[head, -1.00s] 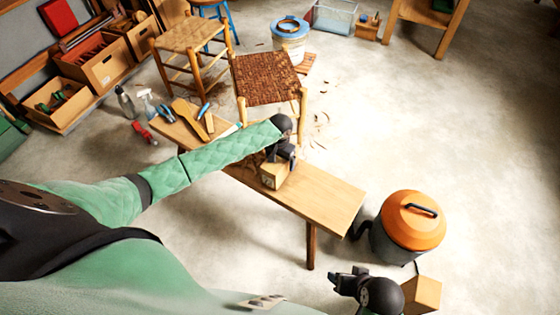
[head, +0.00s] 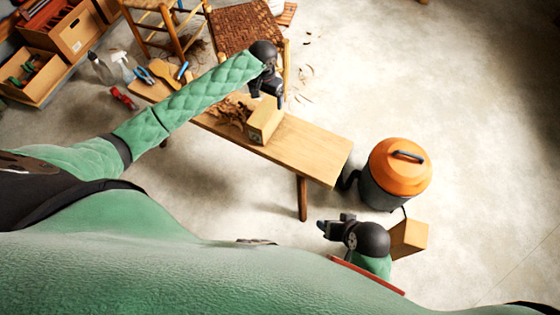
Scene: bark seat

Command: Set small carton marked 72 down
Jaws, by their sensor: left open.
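The small carton (head: 265,122) is a tan box resting on the wooden bench (head: 312,150), beside a heap of wood shavings. A small mark shows on its near side, but it is too small to read. My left gripper (head: 266,98) is open just above and behind the carton, with its fingers pointing down; whether they touch its top I cannot tell. My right gripper (head: 324,229) is low in front of the bench, away from the carton, its fingers pointing left. Its opening is not clear.
Shavings (head: 232,110) and tools, including blue pliers (head: 143,76), lie on the bench's left part. A woven-seat chair (head: 232,28) stands behind. An orange-lidded vacuum (head: 399,168) and a cardboard box (head: 409,238) stand right. The floor farther right is clear.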

